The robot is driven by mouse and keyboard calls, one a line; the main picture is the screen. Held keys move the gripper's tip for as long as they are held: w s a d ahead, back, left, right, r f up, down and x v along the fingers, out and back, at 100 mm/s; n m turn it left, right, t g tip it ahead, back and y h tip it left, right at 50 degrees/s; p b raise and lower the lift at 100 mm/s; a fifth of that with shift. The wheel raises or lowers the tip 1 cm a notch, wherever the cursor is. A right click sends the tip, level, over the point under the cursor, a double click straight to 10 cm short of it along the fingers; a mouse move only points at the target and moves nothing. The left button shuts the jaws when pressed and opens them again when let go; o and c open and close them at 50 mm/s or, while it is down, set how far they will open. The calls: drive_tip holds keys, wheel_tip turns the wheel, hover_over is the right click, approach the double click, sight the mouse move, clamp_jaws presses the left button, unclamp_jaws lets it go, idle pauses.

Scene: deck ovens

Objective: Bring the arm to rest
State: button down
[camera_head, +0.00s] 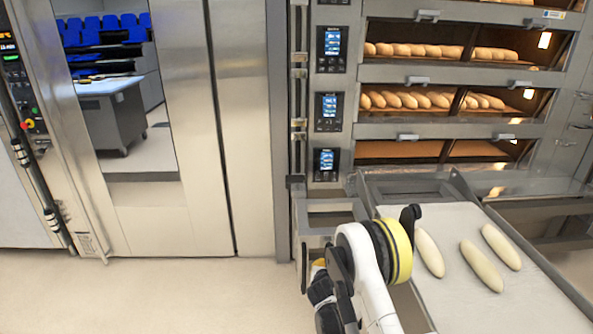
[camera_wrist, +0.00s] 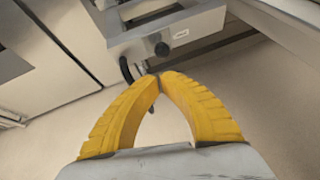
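My gripper (camera_wrist: 158,77) shows in the wrist view with its two yellow ribbed fingers meeting at the tips. Nothing shows between them. The fingers point toward a grey metal frame corner (camera_wrist: 150,45) with a black knob, below the oven front; whether they touch it I cannot tell. In the head view my white arm with a yellow band stands at the lower middle, left of the loader belt. The gripper is mostly hidden behind the arm there.
Three pale dough loaves (camera_head: 482,266) lie on the loader belt (camera_head: 470,222), close to my arm on the right. The deck oven (camera_head: 420,75) behind holds rows of loaves on its upper decks. A steel cabinet (camera_head: 240,130) stands left. Floor (camera_head: 180,300) is clear at lower left.

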wheel_tip(320, 180, up, 16)
drive_tip(key=s+d+m+g, duration=0.1)
drive_tip(key=s+d+m, duration=0.15)
drive_tip(key=m, duration=0.55)
drive_tip(key=s+d+r+m+g, duration=0.2)
drive_tip(key=s+r+m, duration=0.7)
drive_tip(key=s+r, duration=0.25)
drive_tip(key=s+r+m+g+y, duration=0.2)
drive_tip(key=s+m, duration=1.4)
drive_tip(key=s, duration=1.3)
drive_tip(key=shift+a+r+y, duration=0.15)
drive_tip(key=shift+r+y, duration=0.15)
drive_tip(key=shift+r, duration=0.55)
